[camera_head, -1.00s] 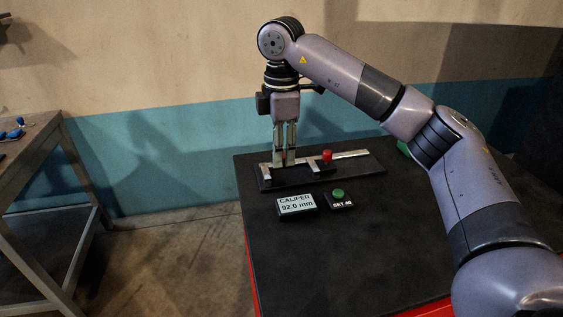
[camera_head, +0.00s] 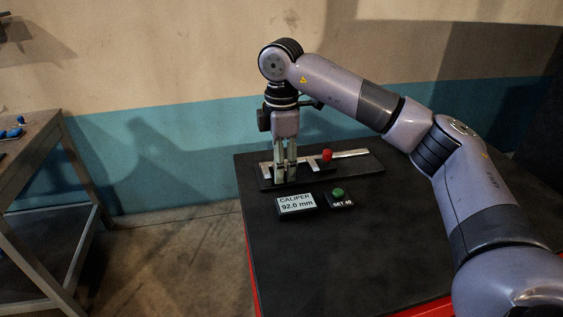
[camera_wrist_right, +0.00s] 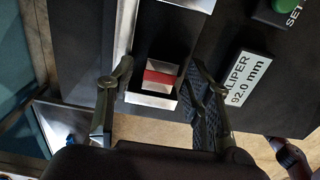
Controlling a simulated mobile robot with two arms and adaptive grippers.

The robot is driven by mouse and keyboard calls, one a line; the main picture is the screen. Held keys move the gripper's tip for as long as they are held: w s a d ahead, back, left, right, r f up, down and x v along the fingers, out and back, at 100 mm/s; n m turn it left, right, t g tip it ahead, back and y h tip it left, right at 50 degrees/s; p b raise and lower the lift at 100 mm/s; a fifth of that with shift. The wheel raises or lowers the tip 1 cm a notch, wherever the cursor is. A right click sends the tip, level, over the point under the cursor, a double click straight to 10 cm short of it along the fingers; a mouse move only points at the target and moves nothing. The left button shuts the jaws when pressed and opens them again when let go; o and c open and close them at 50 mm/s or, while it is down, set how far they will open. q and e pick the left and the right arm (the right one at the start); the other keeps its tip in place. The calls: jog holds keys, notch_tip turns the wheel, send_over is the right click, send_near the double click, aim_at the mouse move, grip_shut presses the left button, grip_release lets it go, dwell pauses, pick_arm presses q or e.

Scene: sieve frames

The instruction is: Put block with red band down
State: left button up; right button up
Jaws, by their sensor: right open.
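A small silver block with a red band (camera_wrist_right: 160,78) shows in the right wrist view beside the metal caliper jaws. It sits between the two fingers of my right gripper, with gaps on both sides. My right gripper (camera_head: 285,178) is open and points straight down over the left part of the caliper (camera_head: 349,154) in the head view. There I cannot make out the block behind the fingers. Its exact contact with the surface below cannot be told. My left gripper is not in view.
A red knob (camera_head: 327,155) stands on the caliper. A display reading 92.0 mm (camera_head: 296,203) and a green SET 40 button (camera_head: 338,192) lie in front. The dark tabletop (camera_head: 345,255) is clear nearer me. Another table (camera_head: 30,140) with small blue items stands left.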

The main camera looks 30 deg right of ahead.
notch_tip(320, 180, up, 12)
jog(key=shift+r, duration=0.15)
dwell(0.5)
jog(key=shift+c, duration=0.2)
